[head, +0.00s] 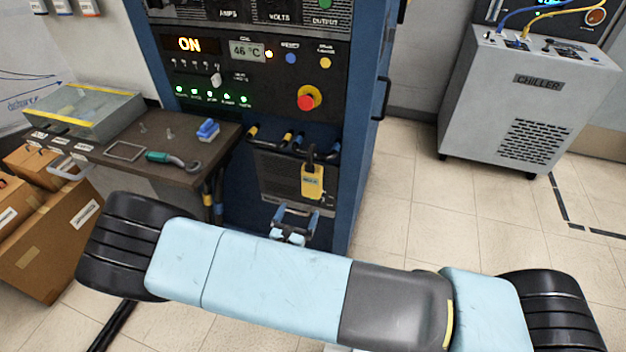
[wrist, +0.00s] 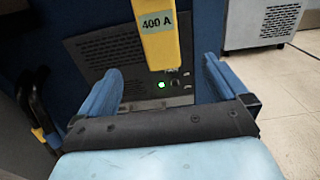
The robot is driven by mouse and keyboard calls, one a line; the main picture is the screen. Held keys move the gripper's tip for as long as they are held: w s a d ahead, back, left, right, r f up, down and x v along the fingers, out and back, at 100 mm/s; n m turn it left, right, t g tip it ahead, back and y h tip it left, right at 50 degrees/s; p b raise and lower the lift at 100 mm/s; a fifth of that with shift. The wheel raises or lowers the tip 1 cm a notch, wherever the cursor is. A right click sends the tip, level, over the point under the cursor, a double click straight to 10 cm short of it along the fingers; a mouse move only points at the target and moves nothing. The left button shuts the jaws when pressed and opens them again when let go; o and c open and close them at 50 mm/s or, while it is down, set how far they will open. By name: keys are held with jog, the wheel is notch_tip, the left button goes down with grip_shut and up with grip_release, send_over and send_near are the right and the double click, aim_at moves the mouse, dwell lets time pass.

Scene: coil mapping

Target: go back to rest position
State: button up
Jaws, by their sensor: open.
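My gripper (head: 296,212) is in front of the lower part of the blue power cabinet (head: 364,150), at the far end of my light-blue arm. In the wrist view its two blue fingers (wrist: 162,68) stand wide apart with nothing between their pads. A yellow block (head: 312,182) with a label hangs at the cabinet front, just beyond and above the gripper. In the wrist view this yellow block (wrist: 160,40) reads "400 A" and appears beyond the fingers, apart from them. My arm stretches across the bottom of the head view and hides the floor behind it.
A brown side table (head: 120,160) at left holds a grey case (head: 84,110), a green-handled tool (head: 172,160) and a blue item (head: 208,130). Cardboard boxes (head: 45,240) stand below. A chiller (head: 530,100) stands at back right. Floor between cabinet and chiller is clear.

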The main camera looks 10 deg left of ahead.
jog(key=w+d+r+m+g+h, duration=0.35)
jog(key=d+r+m+g, duration=0.45)
jog(key=d+r+m, duration=0.45)
jog(key=w+d+r+m+g+h, duration=0.35)
jog(key=d+r+m+g, duration=0.5)
jog(key=d+r, duration=0.7)
jog(key=s+d+r+m+t+y, duration=0.1)
jog(key=s+d+r+m+y, duration=0.1)
jog(key=s+d+r+m, duration=0.2)
jog(key=s+d+r+m+t+y, duration=0.1)
jog(key=s+d+r+m+y, duration=0.2)
jog(key=s+d+r+m, duration=0.2)
jog(key=s+d+r+m+t+y, duration=0.2)
jog(key=s+d+r+m+y, duration=0.1)
jog(key=s+r, duration=0.7)
notch_tip(320, 180, up, 4)
jog(key=shift+d+f+m, duration=0.1)
jog(key=shift+d+m, duration=0.65)
jog(key=shift+m, duration=0.35)
